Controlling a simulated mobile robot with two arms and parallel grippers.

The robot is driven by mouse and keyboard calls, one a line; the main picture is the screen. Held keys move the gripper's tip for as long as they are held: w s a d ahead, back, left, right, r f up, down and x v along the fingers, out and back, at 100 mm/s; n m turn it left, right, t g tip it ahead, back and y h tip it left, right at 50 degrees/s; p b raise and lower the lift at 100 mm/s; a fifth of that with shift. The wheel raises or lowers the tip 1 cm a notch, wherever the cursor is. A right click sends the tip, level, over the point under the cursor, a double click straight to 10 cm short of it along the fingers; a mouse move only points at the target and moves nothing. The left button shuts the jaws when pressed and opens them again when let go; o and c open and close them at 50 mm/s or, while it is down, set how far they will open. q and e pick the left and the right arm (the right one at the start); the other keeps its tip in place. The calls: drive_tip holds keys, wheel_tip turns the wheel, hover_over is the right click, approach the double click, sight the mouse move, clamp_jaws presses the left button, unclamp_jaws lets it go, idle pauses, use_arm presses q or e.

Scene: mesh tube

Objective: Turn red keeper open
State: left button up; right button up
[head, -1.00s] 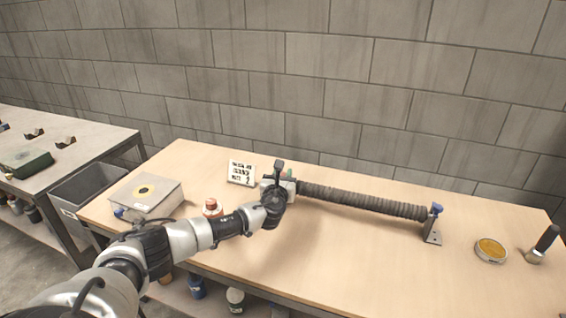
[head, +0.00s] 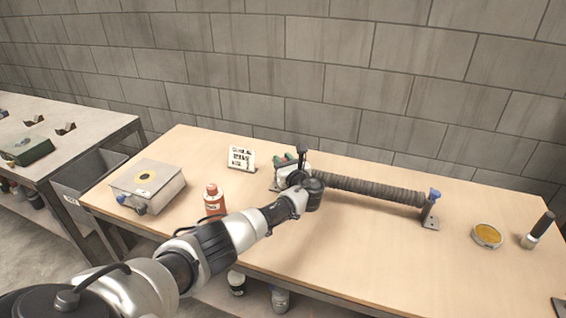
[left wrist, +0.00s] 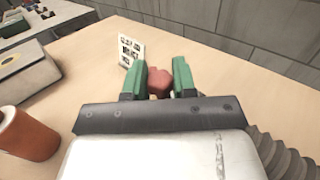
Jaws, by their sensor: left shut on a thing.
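The red keeper (left wrist: 160,82) shows in the left wrist view as a small red knob between the two green fingers of my left gripper (left wrist: 158,80). The fingers are shut on it, one on each side. In the head view my left gripper (head: 285,162) is at the left end of the dark ribbed mesh tube (head: 370,190), and the keeper is hidden there by my wrist. The tube lies level above the table, with a bracket and blue knob (head: 434,195) at its right end. My right gripper is not in view.
On the wooden table (head: 330,260) stand a lettered card (head: 241,158), a grey box with a yellow disc (head: 147,186) and a red bottle (head: 213,200). A yellow-topped tin (head: 487,236) and a black-handled tool (head: 538,230) lie at the right. The front middle is clear.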

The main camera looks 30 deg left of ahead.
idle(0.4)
use_arm(q)
drive_tip(key=o, duration=0.9)
drive_tip(key=v, duration=1)
drive_tip(key=shift+s+d, duration=0.2)
drive_tip(key=shift+d, duration=0.15)
